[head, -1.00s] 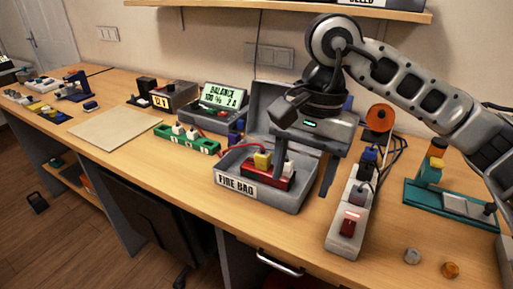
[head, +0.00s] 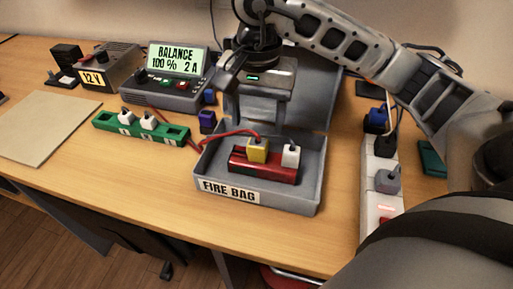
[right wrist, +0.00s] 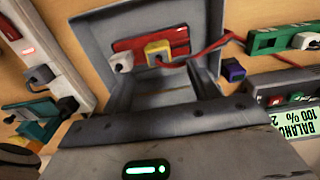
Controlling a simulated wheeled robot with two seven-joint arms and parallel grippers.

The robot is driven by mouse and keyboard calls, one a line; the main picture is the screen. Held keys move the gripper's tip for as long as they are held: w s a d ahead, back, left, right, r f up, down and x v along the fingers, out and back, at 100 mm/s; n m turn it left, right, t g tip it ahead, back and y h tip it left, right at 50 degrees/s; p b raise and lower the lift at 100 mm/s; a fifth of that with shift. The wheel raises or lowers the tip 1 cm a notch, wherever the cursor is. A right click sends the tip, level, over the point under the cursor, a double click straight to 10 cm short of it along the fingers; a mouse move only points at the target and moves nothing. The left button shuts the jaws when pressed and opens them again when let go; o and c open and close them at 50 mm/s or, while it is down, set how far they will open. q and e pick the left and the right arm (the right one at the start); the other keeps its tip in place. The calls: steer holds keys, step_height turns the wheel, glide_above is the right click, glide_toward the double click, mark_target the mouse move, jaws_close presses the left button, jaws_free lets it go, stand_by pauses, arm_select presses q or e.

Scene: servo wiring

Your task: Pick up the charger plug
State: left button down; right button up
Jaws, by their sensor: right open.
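No plug is marked as the charger plug, so I cannot tell which one it is. A blue plug (head: 376,120) and a grey plug (head: 388,180) sit on the white power strip (head: 368,212) at the right. A purple-blue connector (head: 207,121) stands on the table beside the charger; it also shows in the right wrist view (right wrist: 233,70). My right gripper (head: 257,112) is open and empty, above the back of the grey fire bag tray (head: 315,170), apart from the plugs. Its fingertips are hard to make out. My left gripper is out of view.
The tray holds a red battery (head: 262,170) with a yellow connector (head: 258,150) and a white one (head: 291,154). The charger (head: 180,92) and a green board (head: 170,139) stand to the left. Red wires cross the tray's left wall. The table front is clear.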

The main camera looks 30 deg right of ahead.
mark_target(258, 142)
step_height(258, 142, down, 2)
steer(key=shift+f, duration=0.55)
steer(key=f, duration=0.3)
steer(key=shift+s+f+p, duration=0.2)
steer(key=shift+p, duration=0.1)
steer(key=shift+f, duration=0.6)
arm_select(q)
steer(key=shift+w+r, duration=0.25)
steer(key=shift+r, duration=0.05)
arm_select(e)
steer(key=c, duration=1.1)
